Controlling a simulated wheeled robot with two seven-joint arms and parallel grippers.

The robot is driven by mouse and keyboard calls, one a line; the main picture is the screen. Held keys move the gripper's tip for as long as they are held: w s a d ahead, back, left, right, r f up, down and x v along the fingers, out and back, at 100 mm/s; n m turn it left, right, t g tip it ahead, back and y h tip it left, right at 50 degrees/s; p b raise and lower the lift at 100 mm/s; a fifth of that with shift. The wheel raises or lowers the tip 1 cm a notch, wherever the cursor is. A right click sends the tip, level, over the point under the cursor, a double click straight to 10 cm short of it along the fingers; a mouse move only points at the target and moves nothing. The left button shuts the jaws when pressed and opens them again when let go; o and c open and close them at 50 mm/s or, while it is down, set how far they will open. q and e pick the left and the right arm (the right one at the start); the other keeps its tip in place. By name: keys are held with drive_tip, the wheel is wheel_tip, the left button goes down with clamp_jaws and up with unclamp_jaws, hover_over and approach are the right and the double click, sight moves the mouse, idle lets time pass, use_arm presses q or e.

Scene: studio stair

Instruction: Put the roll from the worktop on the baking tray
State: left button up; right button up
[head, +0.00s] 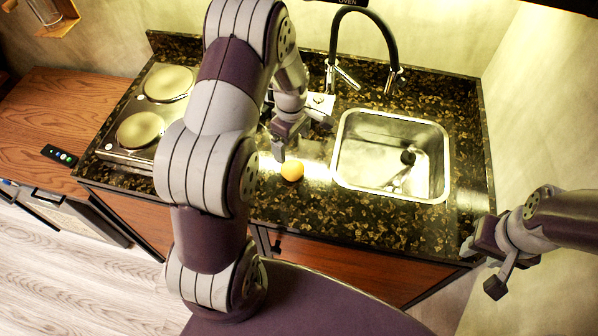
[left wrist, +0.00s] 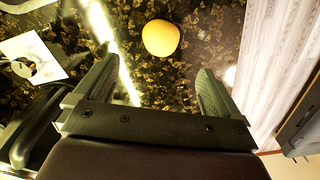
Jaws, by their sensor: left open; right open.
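The roll (head: 292,171), a small round orange-yellow thing, lies on the dark speckled worktop (head: 300,212) just left of the sink. In the left wrist view the roll (left wrist: 161,37) is beyond the fingertips, roughly centred between them and apart from both. My left gripper (head: 303,138) is open and empty, above the worktop just behind the roll in the head view; its fingers also show in the left wrist view (left wrist: 158,78). My right gripper (head: 481,268) is open and empty by the worktop's front right corner. I cannot make out a baking tray in either view.
A steel sink (head: 341,160) with a black tap (head: 385,35) is to the right. A two-plate hob (head: 112,152) is at the left. A white card (head: 320,104) lies behind my left gripper. A remote (head: 60,155) lies on the wooden counter (head: 75,105). My left arm hides part of the worktop.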

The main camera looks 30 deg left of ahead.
use_arm(q)
drive_tip(key=p, duration=0.1)
hover_over(292, 166)
drive_tip(key=a, duration=0.1)
wheel_tip(292, 166, down, 4)
drive_tip(key=shift+w+a+f, duration=0.1)
drive_tip(key=shift+f, duration=0.05)
drive_tip(key=d+f+p, duration=0.1)
drive_tip(key=f+p, duration=0.1)
drive_tip(key=shift+d+f, duration=0.4)
drive_tip(key=f, duration=0.2)
drive_tip(key=f+p, duration=0.1)
drive_tip(key=f, duration=0.1)
drive_tip(key=shift+a+f, duration=0.1)
drive_tip(key=shift+a, duration=0.3)
drive_tip(key=shift+f, duration=0.15)
drive_tip(key=shift+d, duration=0.15)
drive_tip(key=c, duration=0.3)
drive_tip(key=shift+d, duration=0.1)
drive_tip(key=c, duration=0.9)
drive_tip(key=shift+c, duration=0.2)
use_arm(e)
drive_tip(key=r, duration=0.4)
drive_tip(key=shift+w+a+r, duration=0.15)
drive_tip(key=shift+w+a, duration=0.05)
drive_tip(key=shift+a, duration=0.1)
